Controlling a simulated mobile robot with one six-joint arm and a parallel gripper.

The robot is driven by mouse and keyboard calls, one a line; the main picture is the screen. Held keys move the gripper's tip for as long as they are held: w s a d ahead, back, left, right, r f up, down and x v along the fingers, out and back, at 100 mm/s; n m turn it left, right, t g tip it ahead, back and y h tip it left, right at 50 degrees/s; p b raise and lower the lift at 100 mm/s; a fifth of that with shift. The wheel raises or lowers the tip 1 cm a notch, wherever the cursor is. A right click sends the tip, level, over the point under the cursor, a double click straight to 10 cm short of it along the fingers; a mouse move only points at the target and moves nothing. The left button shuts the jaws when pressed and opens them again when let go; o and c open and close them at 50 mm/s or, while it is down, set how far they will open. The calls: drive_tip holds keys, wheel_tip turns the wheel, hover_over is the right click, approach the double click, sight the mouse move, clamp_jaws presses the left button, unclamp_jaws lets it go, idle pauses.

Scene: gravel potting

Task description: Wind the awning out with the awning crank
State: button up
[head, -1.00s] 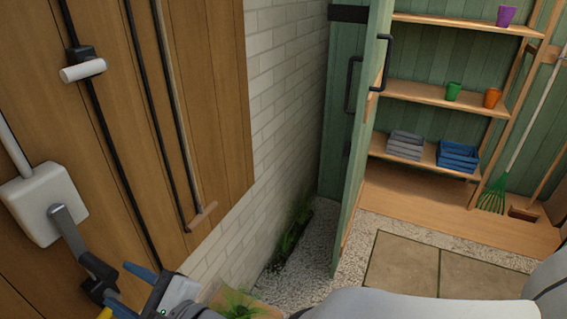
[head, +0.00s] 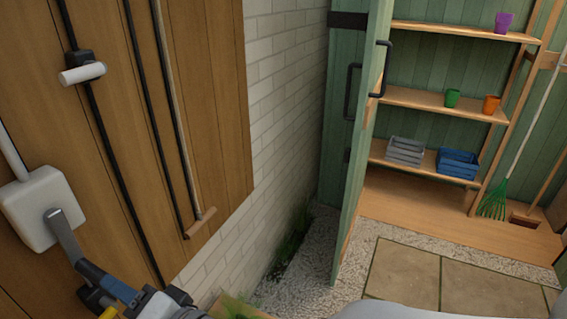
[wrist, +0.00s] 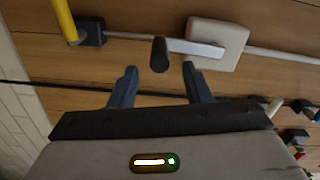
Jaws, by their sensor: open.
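The awning crank is a grey arm (head: 64,238) on a white box (head: 38,208) fixed to the wooden wall at the left. The arm points down and right in the head view. In the wrist view the crank's pale arm (wrist: 196,47) reaches left from the box (wrist: 228,45) and ends in a dark round handle (wrist: 159,54). My gripper (wrist: 160,82) is open. The handle lies between the lines of its two fingers, near their tips, and neither finger touches it visibly. In the head view my gripper (head: 102,284) covers most of the handle. The awning is not in view.
A dark rod with a white handle (head: 82,73) and a pole with a wooden grip (head: 200,222) are on the wall. A yellow bar (wrist: 65,20) on a dark mount is near my gripper. An open green door (head: 362,130) and shelves (head: 440,100) stand right.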

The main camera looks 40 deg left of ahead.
sight(96, 275)
drive_tip(key=shift+s+a+n, duration=0.2)
drive_tip(key=shift+a+n, duration=1.05)
drive_tip(key=shift+n, duration=1.65)
drive_tip(key=shift+s+a+n, duration=0.25)
drive_tip(key=shift+a+n, duration=1.05)
drive_tip(key=shift+n, duration=1.6)
drive_tip(key=shift+s+a+n, duration=0.2)
drive_tip(key=shift+a+n, duration=1.05)
drive_tip(key=shift+n, duration=1.65)
drive_tip(key=shift+c, duration=0.3)
clamp_jaws()
